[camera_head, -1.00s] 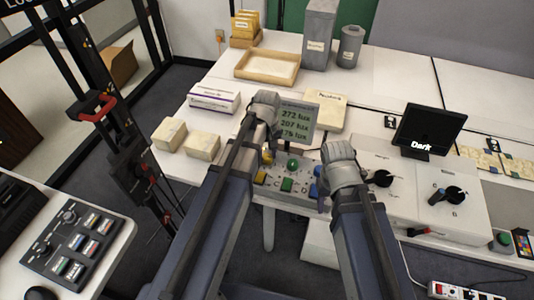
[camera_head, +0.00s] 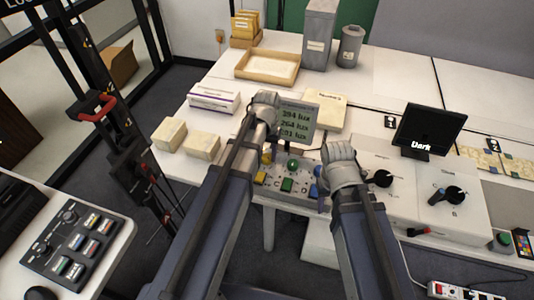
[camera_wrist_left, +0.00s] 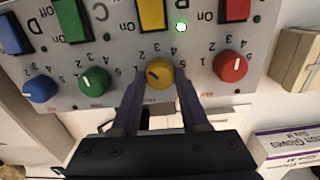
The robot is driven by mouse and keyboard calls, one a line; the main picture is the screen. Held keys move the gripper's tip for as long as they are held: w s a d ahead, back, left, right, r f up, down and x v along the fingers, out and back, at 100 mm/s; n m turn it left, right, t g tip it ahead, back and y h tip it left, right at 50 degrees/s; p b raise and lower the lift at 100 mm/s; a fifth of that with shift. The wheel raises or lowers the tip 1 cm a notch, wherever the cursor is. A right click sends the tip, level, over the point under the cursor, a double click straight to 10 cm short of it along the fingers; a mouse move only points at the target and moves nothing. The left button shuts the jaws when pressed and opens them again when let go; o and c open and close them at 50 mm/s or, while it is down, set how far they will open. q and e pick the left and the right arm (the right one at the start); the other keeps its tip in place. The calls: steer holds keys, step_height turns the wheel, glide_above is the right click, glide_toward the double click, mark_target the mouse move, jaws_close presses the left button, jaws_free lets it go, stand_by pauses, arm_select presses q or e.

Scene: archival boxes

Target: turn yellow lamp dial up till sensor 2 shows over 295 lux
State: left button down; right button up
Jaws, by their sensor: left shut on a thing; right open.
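The yellow dial (camera_wrist_left: 159,73) is on a grey control panel (camera_wrist_left: 206,50), between a red dial (camera_wrist_left: 230,66) and a green dial (camera_wrist_left: 94,81) in the left wrist view. My left gripper (camera_wrist_left: 160,82) is shut on the yellow dial, one finger at each side. In the head view my left gripper (camera_head: 267,152) is at the panel, partly hidden by its arm. The sensor display (camera_head: 297,121) behind it has three small lines, seemingly 394, 264 and about 231 lux. My right gripper (camera_head: 323,190) is by the panel's right end, its fingers mostly hidden.
Boxes (camera_head: 203,146) stand left of the panel. A black screen (camera_head: 429,128) reading "Dark" and boxes with black knobs (camera_head: 455,195) stand right.

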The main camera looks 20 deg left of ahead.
mark_target(267, 156)
arm_select(q)
steer(key=shift+m, duration=0.3)
steer(key=shift+c, duration=2)
jaws_free()
steer(key=shift+r, duration=0.1)
step_height(267, 156, up, 8)
steer(key=p, duration=0.8)
steer(key=shift+f, duration=0.2)
